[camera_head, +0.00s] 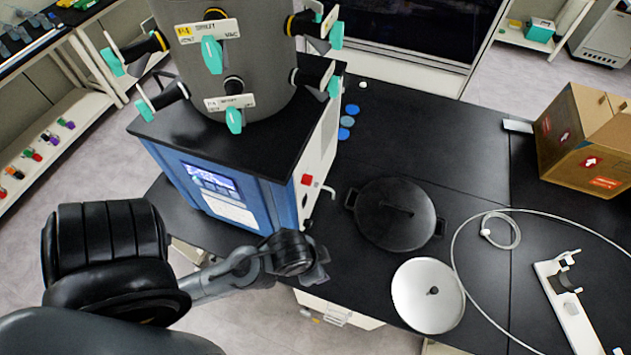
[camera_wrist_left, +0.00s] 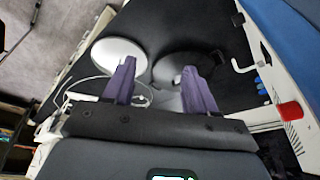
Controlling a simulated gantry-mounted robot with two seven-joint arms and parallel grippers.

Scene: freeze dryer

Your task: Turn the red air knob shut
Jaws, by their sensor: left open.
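The freeze dryer (camera_head: 240,190) is a blue and white cabinet with a black top, standing on the left of the black bench. A red piece, seemingly the red air knob (camera_head: 307,179), sits on its white right side panel. In the left wrist view the red knob (camera_wrist_left: 289,110) is at the right edge, to the right of both fingers. My left gripper (camera_head: 322,264) is in front of and below that panel, apart from the knob. Its two purple fingers (camera_wrist_left: 158,85) are spread, with nothing between them. My right gripper is in neither view.
A white bent outlet (camera_head: 328,190) sticks out of the side panel beside the knob. A black round lid (camera_head: 395,213) and a white disc (camera_head: 428,295) lie right of the cabinet. A thin white hose (camera_head: 470,222) loops farther right. A cardboard box (camera_head: 585,145) stands at the far right.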

